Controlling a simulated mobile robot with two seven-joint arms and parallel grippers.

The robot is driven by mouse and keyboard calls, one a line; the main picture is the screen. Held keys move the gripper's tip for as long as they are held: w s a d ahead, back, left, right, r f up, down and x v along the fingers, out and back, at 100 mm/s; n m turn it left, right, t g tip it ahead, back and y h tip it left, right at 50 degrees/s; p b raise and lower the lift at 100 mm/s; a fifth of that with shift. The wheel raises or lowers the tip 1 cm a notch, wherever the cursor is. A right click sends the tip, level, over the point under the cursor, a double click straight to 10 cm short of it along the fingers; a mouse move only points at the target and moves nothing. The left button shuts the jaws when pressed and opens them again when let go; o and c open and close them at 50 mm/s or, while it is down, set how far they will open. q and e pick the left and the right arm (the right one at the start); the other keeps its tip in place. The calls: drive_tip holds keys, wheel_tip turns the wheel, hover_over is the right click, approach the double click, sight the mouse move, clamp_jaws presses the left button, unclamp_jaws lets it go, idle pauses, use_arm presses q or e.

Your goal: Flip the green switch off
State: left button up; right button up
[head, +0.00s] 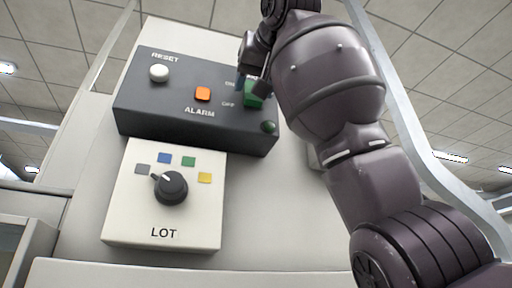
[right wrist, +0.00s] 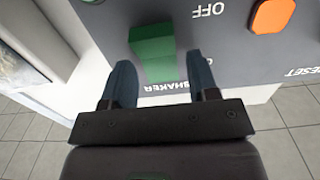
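The green switch (head: 254,97) is on the right of the dark control box, beside ON and OFF labels, partly hidden by my gripper in the head view. In the right wrist view the green switch (right wrist: 156,50) shows a darker and a lighter face, with OFF and SHAKER lettering upside down near it. My right gripper (head: 251,84) is at the switch's upper end. In the wrist view its blue fingers (right wrist: 160,75) are apart, one on each side of the switch, with no clear grip on it. I cannot tell whether they touch it. My left gripper is in neither view.
The dark box (head: 140,112) also carries a white RESET button (head: 159,73), an orange ALARM button (head: 203,93) and a round green piece (head: 269,127). Below is a pale LOT panel (head: 125,225) with a black knob (head: 171,188) and coloured squares. A metal rail (head: 400,115) runs at right.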

drive_tip(key=c, duration=0.7)
drive_tip(key=f+t+b, duration=0.1)
drive_tip(key=t+b, duration=0.1)
drive_tip(key=shift+y+b, duration=0.3)
drive_tip(key=shift+b, duration=0.1)
drive_tip(key=shift+c, duration=0.2)
drive_tip(key=shift+s+t+y+b, duration=0.1)
drive_tip(key=shift+t+y+b, duration=0.25)
drive_tip(key=shift+t, duration=0.45)
drive_tip(key=shift+r, duration=0.1)
drive_tip(key=o, duration=0.7)
drive_tip(key=shift+o, duration=1.1)
